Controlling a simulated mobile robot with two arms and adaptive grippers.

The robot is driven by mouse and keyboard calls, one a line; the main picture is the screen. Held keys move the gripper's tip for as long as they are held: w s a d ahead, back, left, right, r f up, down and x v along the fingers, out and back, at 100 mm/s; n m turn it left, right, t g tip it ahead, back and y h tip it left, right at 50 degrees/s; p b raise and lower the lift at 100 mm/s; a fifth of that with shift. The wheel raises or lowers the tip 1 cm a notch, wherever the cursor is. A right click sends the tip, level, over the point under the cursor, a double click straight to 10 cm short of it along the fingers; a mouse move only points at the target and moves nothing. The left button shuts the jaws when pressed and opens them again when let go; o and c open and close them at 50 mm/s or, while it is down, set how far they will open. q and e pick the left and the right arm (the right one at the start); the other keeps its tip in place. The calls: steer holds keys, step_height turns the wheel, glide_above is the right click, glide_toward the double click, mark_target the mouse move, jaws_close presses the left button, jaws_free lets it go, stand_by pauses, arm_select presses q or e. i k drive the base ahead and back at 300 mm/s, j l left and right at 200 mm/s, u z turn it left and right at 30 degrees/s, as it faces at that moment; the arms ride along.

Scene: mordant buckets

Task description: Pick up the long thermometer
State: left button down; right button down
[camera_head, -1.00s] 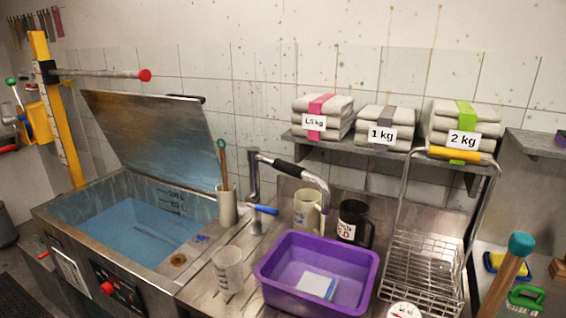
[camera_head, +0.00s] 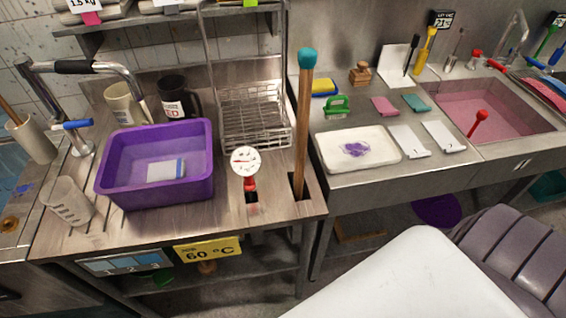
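A white round dial (camera_head: 245,160) on a red neck stands upright in a slot at the front of the steel worktop, right of the purple tub. It looks like the head of the long thermometer; its stem below the slot is hidden. A tall wooden pole (camera_head: 303,120) with a teal cap stands in another slot just to its right. Neither of my grippers shows in the head view.
The purple tub (camera_head: 155,193) is left of the dial, and a wire rack (camera_head: 256,140) stands behind it. A white tray (camera_head: 335,155) lies on the right-hand counter. A yellow 60 °C sign (camera_head: 207,250) hangs on the worktop's front edge.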

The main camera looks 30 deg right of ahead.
mark_target(245, 160)
steer(key=z, duration=0.65)
steer(key=u, duration=1.75)
steer(key=z, duration=1.75)
